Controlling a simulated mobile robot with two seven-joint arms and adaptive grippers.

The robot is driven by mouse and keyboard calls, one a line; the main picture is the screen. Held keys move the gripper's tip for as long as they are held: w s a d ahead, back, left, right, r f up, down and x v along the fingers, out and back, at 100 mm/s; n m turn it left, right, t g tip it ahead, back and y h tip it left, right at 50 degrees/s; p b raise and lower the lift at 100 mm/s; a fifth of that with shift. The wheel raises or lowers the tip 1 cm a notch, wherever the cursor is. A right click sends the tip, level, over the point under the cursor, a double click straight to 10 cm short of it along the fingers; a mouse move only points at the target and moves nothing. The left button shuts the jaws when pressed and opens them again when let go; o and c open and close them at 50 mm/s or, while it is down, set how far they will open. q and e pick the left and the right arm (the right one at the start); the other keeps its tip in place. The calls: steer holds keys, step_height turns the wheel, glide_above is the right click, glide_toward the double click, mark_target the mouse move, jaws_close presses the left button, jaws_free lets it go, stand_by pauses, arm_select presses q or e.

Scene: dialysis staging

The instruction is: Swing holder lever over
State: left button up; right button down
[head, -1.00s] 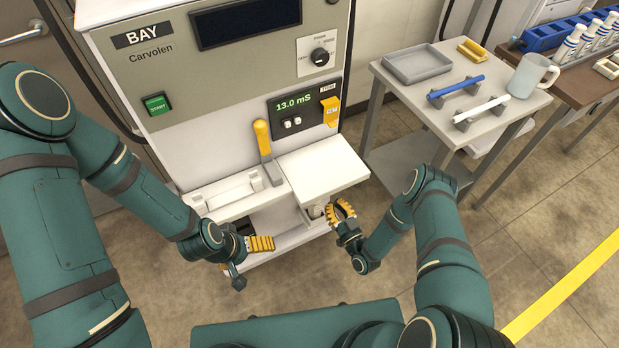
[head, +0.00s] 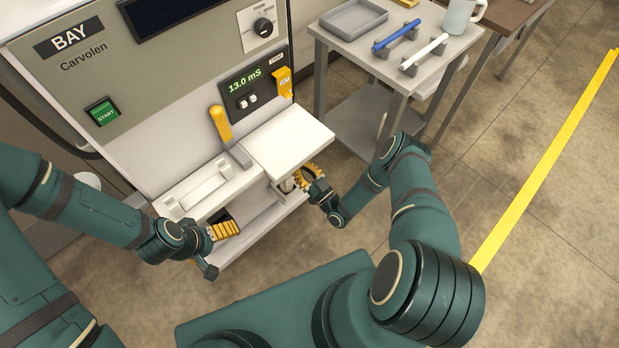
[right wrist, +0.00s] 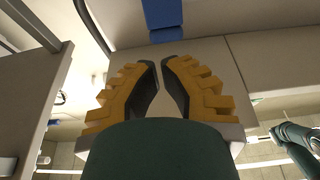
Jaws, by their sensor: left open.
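The lever (head: 221,124) has a yellow handle and a grey base. It stands up at the back of the holder area, between the white cradle (head: 195,190) and the white shelf (head: 290,138) on the machine front. My left gripper (head: 226,229) is open and empty, in front of and below the cradle, apart from the lever. My right gripper (head: 305,178) is by the front underside of the shelf, well away from the lever. In the right wrist view its yellow fingers (right wrist: 161,85) show a gap with nothing between them.
The machine (head: 150,90) bears a display, a green start button (head: 103,113) and a yellow clip (head: 284,82). Floor at right is clear.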

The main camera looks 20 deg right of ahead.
arm_select(q)
steer(key=shift+w+f+b, duration=0.1)
steer(key=shift+f+b, duration=0.25)
steer(key=shift+f, duration=0.05)
arm_select(e)
steer(key=x, duration=0.7)
arm_select(q)
steer(key=shift+r, duration=0.1)
steer(key=shift+a+r+p, duration=0.1)
steer(key=shift+r+p, duration=0.85)
steer(key=shift+p, duration=0.1)
arm_select(e)
steer(key=shift+w+a+r+g+h, duration=0.25)
steer(key=shift+w+g, duration=0.2)
steer(key=shift+g, duration=0.15)
steer(key=shift+w+a+r+g+h, duration=0.15)
steer(key=shift+w+r+g, duration=0.1)
steer(key=shift+w+g, duration=0.3)
steer(key=shift+d, duration=0.1)
